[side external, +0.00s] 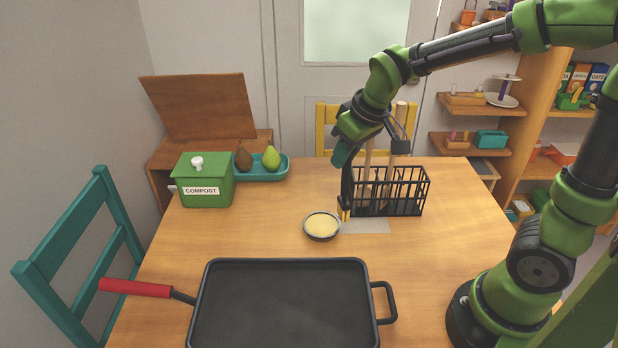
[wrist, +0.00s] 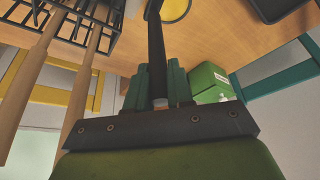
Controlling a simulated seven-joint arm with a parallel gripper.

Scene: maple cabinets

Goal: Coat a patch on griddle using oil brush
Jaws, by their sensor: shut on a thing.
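My gripper (side external: 345,163) is shut on the dark handle of the oil brush (side external: 346,192) and holds it nearly upright. The brush's yellowish tip points down beside the left end of the rack, right of the oil dish. In the wrist view the dark handle (wrist: 156,55) runs away from my gripper (wrist: 160,95) past the dish edge. The dish (side external: 322,226) is small and round, with yellow content, on the table. The black griddle (side external: 285,305) with a red handle (side external: 135,288) lies at the front, apart from the brush. Whether the brush tip touches the table cannot be told.
A black wire rack (side external: 408,190) holds wooden-handled tools, just right of the brush. A green compost box (side external: 203,180) and a teal tray (side external: 283,168) with pears stand at the back left. Chairs are at the left and back. Table space right of the griddle is clear.

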